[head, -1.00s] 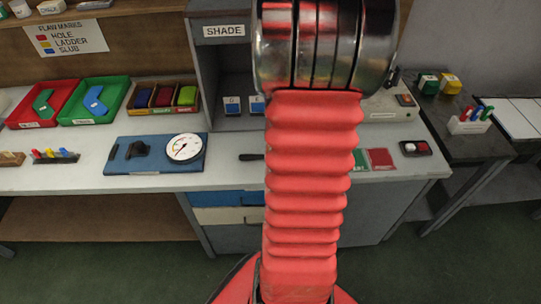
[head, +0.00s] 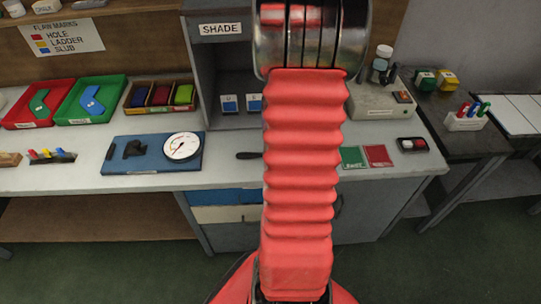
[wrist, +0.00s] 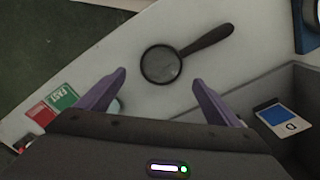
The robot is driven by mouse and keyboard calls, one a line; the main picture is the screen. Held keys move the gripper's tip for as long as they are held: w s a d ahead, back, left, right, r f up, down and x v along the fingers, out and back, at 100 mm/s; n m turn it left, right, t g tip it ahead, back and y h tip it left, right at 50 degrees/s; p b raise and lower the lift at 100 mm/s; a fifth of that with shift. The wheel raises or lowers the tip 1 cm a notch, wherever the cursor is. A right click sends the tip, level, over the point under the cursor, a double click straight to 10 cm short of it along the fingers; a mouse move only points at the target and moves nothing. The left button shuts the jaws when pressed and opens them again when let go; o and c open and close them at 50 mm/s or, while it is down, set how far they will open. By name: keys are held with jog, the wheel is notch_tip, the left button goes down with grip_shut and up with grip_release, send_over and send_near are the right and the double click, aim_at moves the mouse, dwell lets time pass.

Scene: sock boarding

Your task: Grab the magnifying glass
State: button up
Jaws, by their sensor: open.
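The magnifying glass (wrist: 160,64) lies flat on the light worktop in the wrist view. It has a dark round rim and a dark handle pointing to the upper right. My gripper (wrist: 159,77) is open, its two purple fingers on either side of the lens's lower edge in the picture; nothing is between them. The height of the fingers above the worktop is hard to judge. In the head view only the dark handle of the magnifying glass (head: 249,156) shows; my red arm hides the lens. My gripper is out of sight there.
In the wrist view, a grey-walled booth (wrist: 250,88) holding a blue-and-white card (wrist: 281,116) is at the right. Green (wrist: 62,97) and red (wrist: 41,113) cards lie at the left. In the head view, a blue board with a dial gauge (head: 182,147) sits left of the handle.

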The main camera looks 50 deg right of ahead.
jog(key=shift+f, duration=2.65)
jog(key=shift+c, duration=0.6)
jog(key=c, duration=1.1)
